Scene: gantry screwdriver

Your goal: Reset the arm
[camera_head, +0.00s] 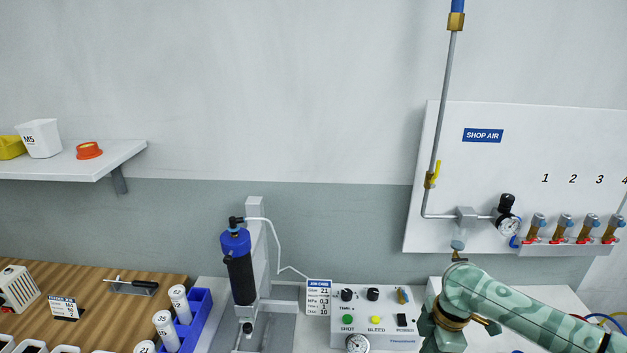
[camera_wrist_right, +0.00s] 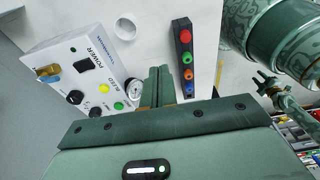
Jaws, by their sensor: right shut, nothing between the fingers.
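My right arm (camera_head: 520,308) comes in from the right in the head view and reaches down in front of the white control box (camera_head: 365,318). Its fingertips are hidden there. In the wrist view my right gripper (camera_wrist_right: 158,84) is shut, its two fingers together with nothing between them. The fingers point toward the white surface beside the control box (camera_wrist_right: 72,62), which carries a gauge, knobs and green and yellow buttons. I cannot tell how far above the surface they are. My left gripper does not show in any view.
A dispenser stand with a blue-capped black syringe (camera_head: 238,268) stands left of the control box. A blue rack (camera_head: 195,318) holds white bottles. A strip with several coloured knobs (camera_wrist_right: 186,55) and a white ring (camera_wrist_right: 127,31) lie near the fingers. The shop air panel (camera_head: 470,185) is behind.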

